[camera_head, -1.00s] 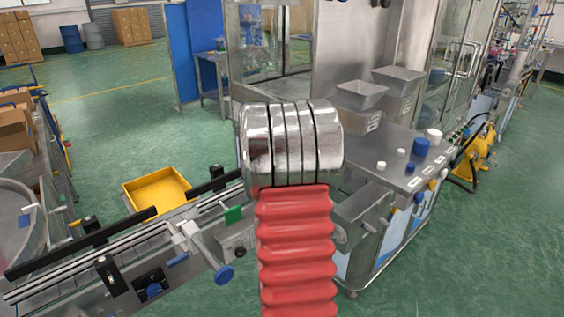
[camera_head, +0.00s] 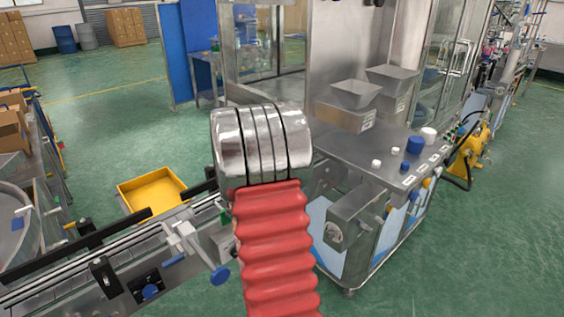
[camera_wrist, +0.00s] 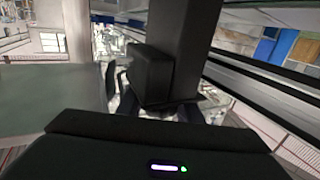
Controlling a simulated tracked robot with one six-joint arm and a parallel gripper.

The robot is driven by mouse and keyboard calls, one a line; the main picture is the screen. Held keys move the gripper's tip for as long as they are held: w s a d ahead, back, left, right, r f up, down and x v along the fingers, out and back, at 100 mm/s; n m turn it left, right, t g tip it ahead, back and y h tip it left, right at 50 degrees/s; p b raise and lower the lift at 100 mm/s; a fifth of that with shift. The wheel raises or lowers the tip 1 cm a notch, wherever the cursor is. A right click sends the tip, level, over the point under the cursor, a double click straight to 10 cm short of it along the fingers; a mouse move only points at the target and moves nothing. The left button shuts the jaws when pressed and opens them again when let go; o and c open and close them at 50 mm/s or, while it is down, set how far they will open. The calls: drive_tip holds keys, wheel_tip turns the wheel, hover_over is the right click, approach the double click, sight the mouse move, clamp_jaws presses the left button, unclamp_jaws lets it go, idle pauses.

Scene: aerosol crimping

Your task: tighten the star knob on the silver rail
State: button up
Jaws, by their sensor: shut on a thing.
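My arm's silver rings and red bellows fill the middle of the head view and hide my gripper there. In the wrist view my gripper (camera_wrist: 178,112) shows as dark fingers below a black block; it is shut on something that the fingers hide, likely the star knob. The silver rail (camera_head: 75,272) runs along the conveyor at lower left in the head view, passing behind my arm. A blue knob (camera_head: 220,276) on a silver rod hangs at its near side, and another blue knob (camera_head: 151,291) sits lower left. I cannot tell which is the star knob.
A yellow bin (camera_head: 151,190) stands on the floor behind the conveyor. A steel machine table (camera_head: 375,158) with blue and white caps and grey hoppers (camera_head: 362,93) stands right of my arm. Green floor is clear at right (camera_head: 480,240).

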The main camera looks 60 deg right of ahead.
drive_tip(key=o, duration=1)
drive_tip(key=shift+o, duration=0.2)
drive_tip(key=shift+a, duration=0.1)
drive_tip(key=shift+v, duration=3.7)
